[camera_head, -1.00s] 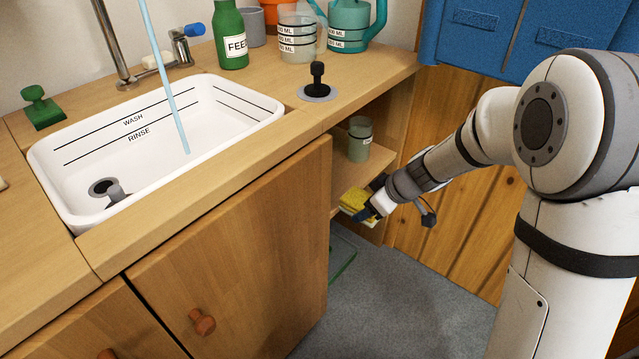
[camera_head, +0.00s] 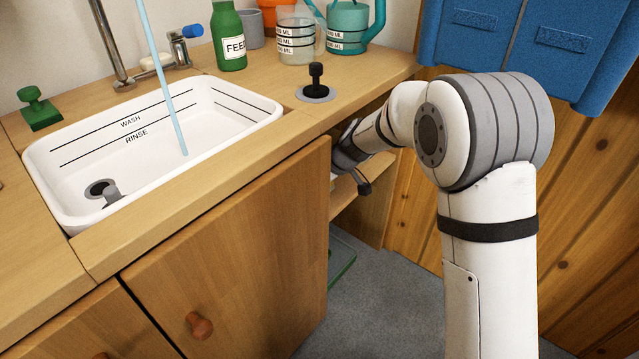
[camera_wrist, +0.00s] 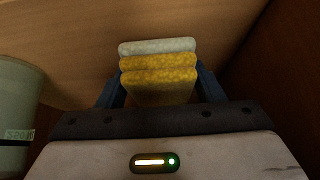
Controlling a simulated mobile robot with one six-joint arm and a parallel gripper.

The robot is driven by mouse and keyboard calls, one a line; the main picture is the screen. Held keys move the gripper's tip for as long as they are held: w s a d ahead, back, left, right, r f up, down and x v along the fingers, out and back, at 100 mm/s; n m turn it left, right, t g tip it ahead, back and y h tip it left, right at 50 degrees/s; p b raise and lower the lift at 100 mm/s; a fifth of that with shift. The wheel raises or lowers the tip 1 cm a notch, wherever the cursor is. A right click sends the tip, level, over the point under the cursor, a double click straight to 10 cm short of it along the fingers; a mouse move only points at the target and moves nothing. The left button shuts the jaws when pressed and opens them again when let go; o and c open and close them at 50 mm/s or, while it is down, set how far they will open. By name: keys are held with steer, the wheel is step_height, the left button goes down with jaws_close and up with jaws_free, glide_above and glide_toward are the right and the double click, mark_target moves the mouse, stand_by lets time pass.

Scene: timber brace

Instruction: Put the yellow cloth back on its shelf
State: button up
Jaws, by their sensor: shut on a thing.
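The yellow cloth (camera_wrist: 160,85) is folded in thick layers between the blue fingers of my gripper (camera_wrist: 158,92) in the wrist view. A pale grey-white layer lies along its far edge; I cannot tell whether it is part of the cloth. My gripper is shut on the cloth. In the head view the wrist reaches into the open cupboard bay, and the fingers and cloth are hidden behind the cabinet door (camera_head: 235,240). The shelf board (camera_head: 350,188) shows below my wrist. A wooden surface (camera_wrist: 65,30) fills the wrist view beyond the cloth; whether they touch is unclear.
A dark brown wall (camera_wrist: 285,70) is on the right. The sink (camera_head: 165,135) and worktop (camera_head: 385,75) lie left of and above the bay. Blue bins (camera_head: 530,40) hang at upper right.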

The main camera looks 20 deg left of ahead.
steer(key=shift+f, duration=0.15)
steer(key=shift+f, duration=0.15)
steer(key=o, duration=1)
steer(key=p+v, duration=0.4)
steer(key=v, duration=0.8)
steer(key=s+d+m+h, duration=0.3)
steer(key=s+d+m, duration=0.3)
steer(key=s+d, duration=0.6)
steer(key=s+d+r+m+g+h, duration=0.1)
steer(key=s+d+m+h, duration=0.2)
steer(key=s+d+m, duration=0.4)
steer(key=s+d, duration=0.6)
steer(key=d, duration=0.4)
steer(key=shift+d+r+m, duration=0.25)
steer(key=shift+r+m, duration=0.05)
